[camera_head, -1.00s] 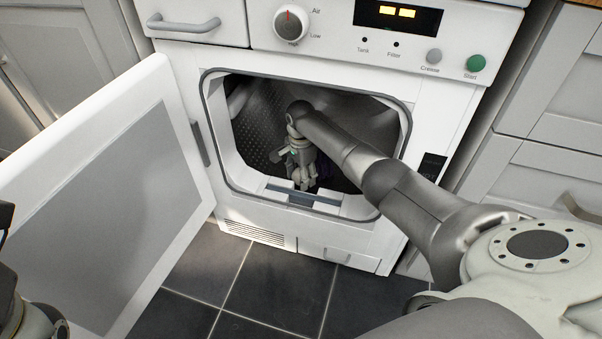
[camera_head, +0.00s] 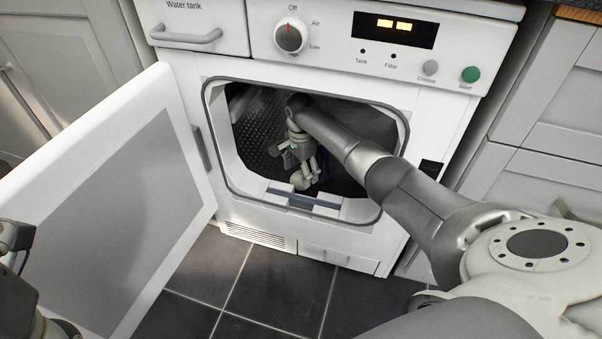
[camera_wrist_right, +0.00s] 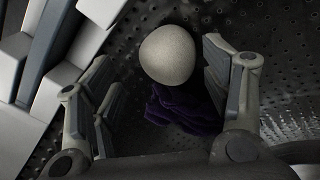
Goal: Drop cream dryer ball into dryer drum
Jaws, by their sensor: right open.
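The cream dryer ball (camera_head: 299,182) is inside the dryer drum (camera_head: 258,125), low behind the front sill. My right gripper (camera_head: 311,172) reaches through the open doorway, pointing down into the drum. In the right wrist view, its two fingers (camera_wrist_right: 160,95) are spread apart. The ball (camera_wrist_right: 167,54) shows between and beyond them, in front of a dark purple cloth (camera_wrist_right: 180,108). A gap shows on both sides of the ball; I cannot tell whether it rests on the cloth. Part of my left arm is at the left edge, its finger state unclear.
The white dryer door (camera_head: 110,200) stands open to the left. The doorway's frame and lower sill (camera_head: 335,207) closely surround my right arm. The control panel (camera_head: 345,40) is above. Dark floor tiles (camera_head: 260,290) in front are clear.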

